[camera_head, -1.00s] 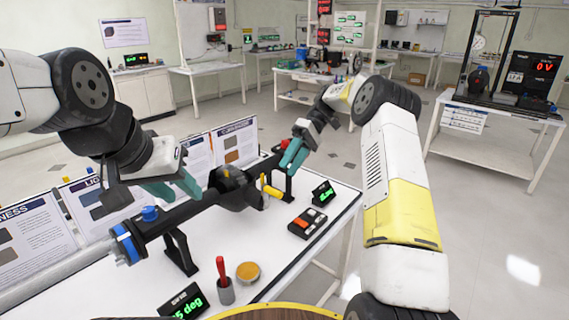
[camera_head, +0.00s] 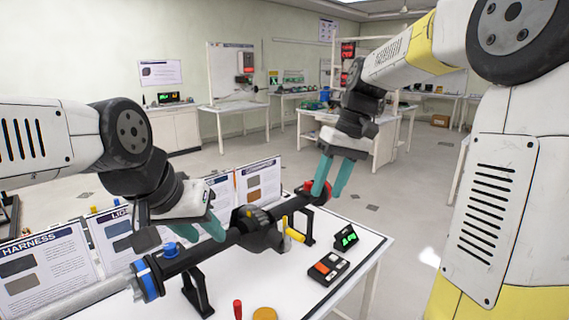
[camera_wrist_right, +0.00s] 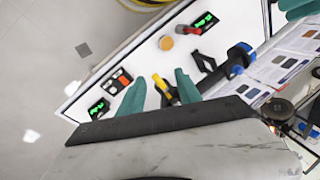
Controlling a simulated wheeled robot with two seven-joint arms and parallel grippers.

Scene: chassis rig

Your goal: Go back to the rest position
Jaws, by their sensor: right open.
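My right gripper (camera_head: 327,190) is open, with two teal fingers apart and pointing down near the far end of the dark shaft (camera_head: 220,242). In the right wrist view its fingers (camera_wrist_right: 160,92) are apart, with the yellow handle (camera_wrist_right: 165,90) showing between them, below. I see nothing held in it. My left gripper (camera_head: 202,230) is over the near half of the shaft, its teal fingers apart. I cannot tell if they touch the shaft. The shaft lies across stands on the white table (camera_head: 350,275), with a round dark housing at its middle.
Printed boards (camera_head: 45,262) stand along the table's back edge. A control box with coloured buttons (camera_head: 327,268), a green display (camera_head: 346,237) and a red-handled tool (camera_head: 238,309) are on the table's near side. Open floor (camera_head: 400,195) lies beyond the table's right side.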

